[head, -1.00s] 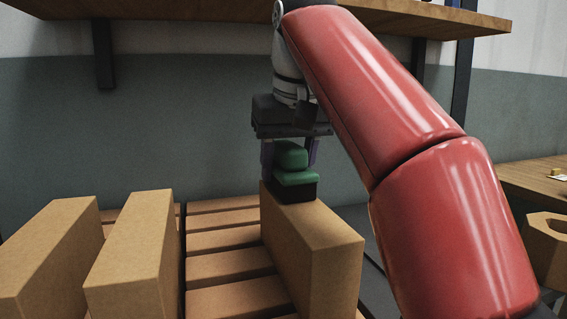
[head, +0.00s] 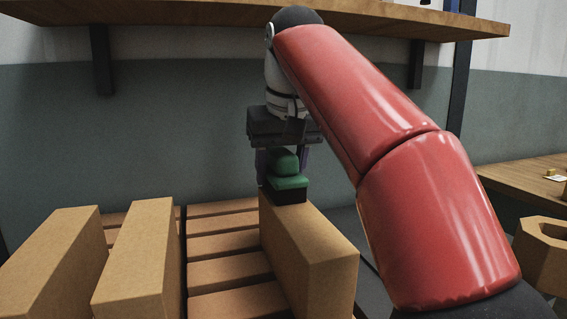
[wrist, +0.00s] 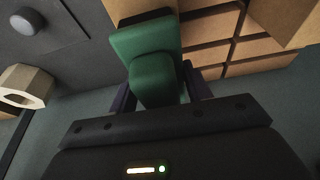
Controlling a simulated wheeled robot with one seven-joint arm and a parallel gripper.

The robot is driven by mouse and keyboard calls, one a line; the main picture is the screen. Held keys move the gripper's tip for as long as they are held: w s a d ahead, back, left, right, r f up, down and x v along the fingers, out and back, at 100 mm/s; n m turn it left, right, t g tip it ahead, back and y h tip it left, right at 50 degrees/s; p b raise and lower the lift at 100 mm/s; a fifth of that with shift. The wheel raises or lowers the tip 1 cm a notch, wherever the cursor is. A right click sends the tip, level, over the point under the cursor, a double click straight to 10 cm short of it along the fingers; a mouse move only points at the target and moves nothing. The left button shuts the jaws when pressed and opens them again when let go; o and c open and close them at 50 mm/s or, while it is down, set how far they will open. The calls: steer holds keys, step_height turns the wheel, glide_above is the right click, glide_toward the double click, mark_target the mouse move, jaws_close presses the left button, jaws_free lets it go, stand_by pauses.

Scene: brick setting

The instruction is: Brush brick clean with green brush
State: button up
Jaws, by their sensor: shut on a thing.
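My gripper (head: 284,165) is shut on the green brush (head: 288,182), holding it by its raised handle. The brush has a green body and dark bristles underneath. It is at the far end of the top of a tan upright brick (head: 322,248), with the bristles touching or very close to the top face. In the wrist view the green brush (wrist: 150,68) sits between the fingers, and part of a tan brick shows behind it. The brick's top under the brush is hidden.
Two more tan upright bricks (head: 138,255) (head: 52,262) stand to the left. Rows of flatter reddish bricks (head: 228,272) lie between. A wooden shelf (head: 180,14) hangs above. A wooden table (head: 520,185) and a hollow tan block (head: 545,250) are at right.

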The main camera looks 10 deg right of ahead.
mark_target(280, 149)
steer(key=shift+f, duration=0.1)
step_height(280, 149, up, 6)
steer(key=p, duration=0.5)
stand_by(0.4)
steer(key=shift+w+r, duration=0.1)
steer(key=shift+r, duration=1.45)
steer(key=shift+s, duration=0.2)
